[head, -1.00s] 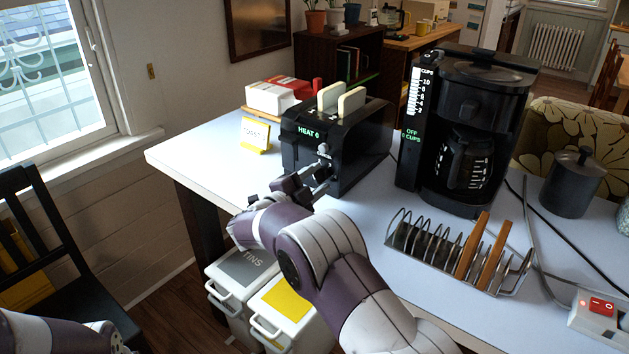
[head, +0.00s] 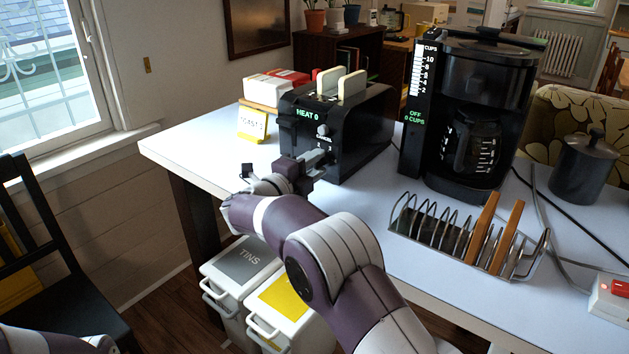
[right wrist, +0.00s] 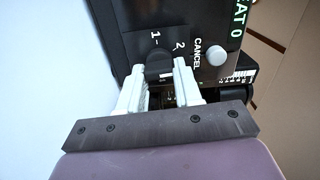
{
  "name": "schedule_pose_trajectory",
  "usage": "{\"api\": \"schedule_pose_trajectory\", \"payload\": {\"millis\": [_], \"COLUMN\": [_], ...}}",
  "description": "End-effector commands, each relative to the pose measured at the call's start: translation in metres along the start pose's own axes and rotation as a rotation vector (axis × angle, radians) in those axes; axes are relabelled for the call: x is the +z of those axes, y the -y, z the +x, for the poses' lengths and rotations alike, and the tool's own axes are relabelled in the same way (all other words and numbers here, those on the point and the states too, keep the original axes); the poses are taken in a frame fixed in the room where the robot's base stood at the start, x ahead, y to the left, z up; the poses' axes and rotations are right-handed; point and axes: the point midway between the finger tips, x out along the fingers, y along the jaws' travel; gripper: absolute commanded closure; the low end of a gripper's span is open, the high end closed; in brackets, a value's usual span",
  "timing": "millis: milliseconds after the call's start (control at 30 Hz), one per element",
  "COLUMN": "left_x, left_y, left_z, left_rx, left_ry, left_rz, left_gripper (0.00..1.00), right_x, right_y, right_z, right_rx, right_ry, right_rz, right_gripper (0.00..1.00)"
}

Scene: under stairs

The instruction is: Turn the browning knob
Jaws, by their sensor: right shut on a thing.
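The black toaster (head: 360,135) stands on the white table, with two pale bread slices (head: 352,86) showing in its slots. Its green display reads HEAT 0 (head: 308,114). My right gripper (head: 320,160) is at the toaster's front panel, below the round CANCEL button (head: 323,130). In the right wrist view, the dark browning knob (right wrist: 158,68) sits between the two pale fingers of my right gripper (right wrist: 160,82), which is shut on it. The marks 1 and 2 show beside the knob. The gripper partly hides the knob. My left gripper is not in view.
A black coffee maker (head: 470,125) stands right of the toaster. A metal toast rack (head: 430,238) with two brown slices is in front of it. Lidded bins (head: 240,265) are below the table edge.

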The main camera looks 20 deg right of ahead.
Motion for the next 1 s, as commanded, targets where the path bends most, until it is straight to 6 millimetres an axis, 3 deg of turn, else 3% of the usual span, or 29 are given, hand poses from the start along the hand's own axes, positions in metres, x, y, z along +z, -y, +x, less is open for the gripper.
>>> {"api": "schedule_pose_trajectory", "payload": {"millis": [33, 400, 700, 1000], "left_x": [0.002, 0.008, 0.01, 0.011], "left_y": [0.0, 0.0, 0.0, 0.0], "left_z": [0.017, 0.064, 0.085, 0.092], "left_rx": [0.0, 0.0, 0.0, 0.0], "left_ry": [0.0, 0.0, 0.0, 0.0], "left_rz": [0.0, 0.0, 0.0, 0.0], "left_gripper": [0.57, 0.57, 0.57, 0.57], "right_x": [0.001, 0.001, 0.002, 0.002], "right_y": [-0.01, -0.01, -0.007, -0.005], "right_z": [-0.001, -0.001, -0.001, -0.001], "right_rx": [0.001, 0.003, 0.003, 0.005], "right_ry": [0.001, 0.001, 0.001, 0.0], "right_rz": [0.043, 0.358, 0.52, 0.581], "right_gripper": [0.97, 0.97, 0.97, 0.97]}}
